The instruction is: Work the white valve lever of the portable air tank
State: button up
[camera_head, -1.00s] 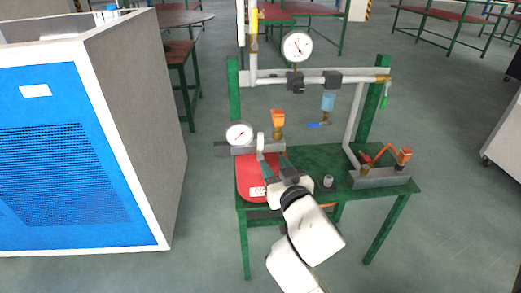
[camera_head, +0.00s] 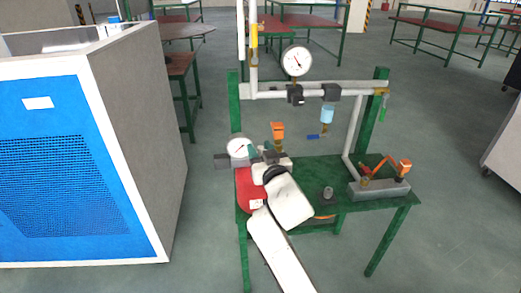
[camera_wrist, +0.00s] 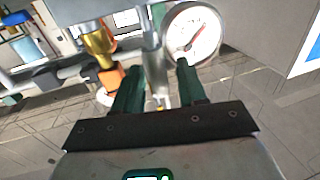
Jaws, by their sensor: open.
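The red portable air tank (camera_head: 246,190) sits on the left of the green table, partly hidden by my arm. Its round white gauge (camera_head: 238,147) stands on top and shows large at the upper right of the wrist view (camera_wrist: 193,34). In the wrist view a pale upright piece, seemingly the white valve lever (camera_wrist: 155,58), stands between my two green fingers. I cannot tell whether either finger touches it. My gripper (camera_wrist: 160,80) is open around it, with the gauge close by the right finger. In the head view my gripper (camera_head: 260,154) is above the tank and hides the lever.
An orange-handled valve (camera_head: 278,132) stands just behind my gripper and shows beside the left finger. A pipe frame (camera_head: 320,92) with a second gauge (camera_head: 297,61) rises behind. A grey block with orange levers (camera_head: 380,188) is at the table's right. A blue cabinet (camera_head: 60,180) stands left.

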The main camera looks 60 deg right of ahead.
grip_shut()
dwell(0.4)
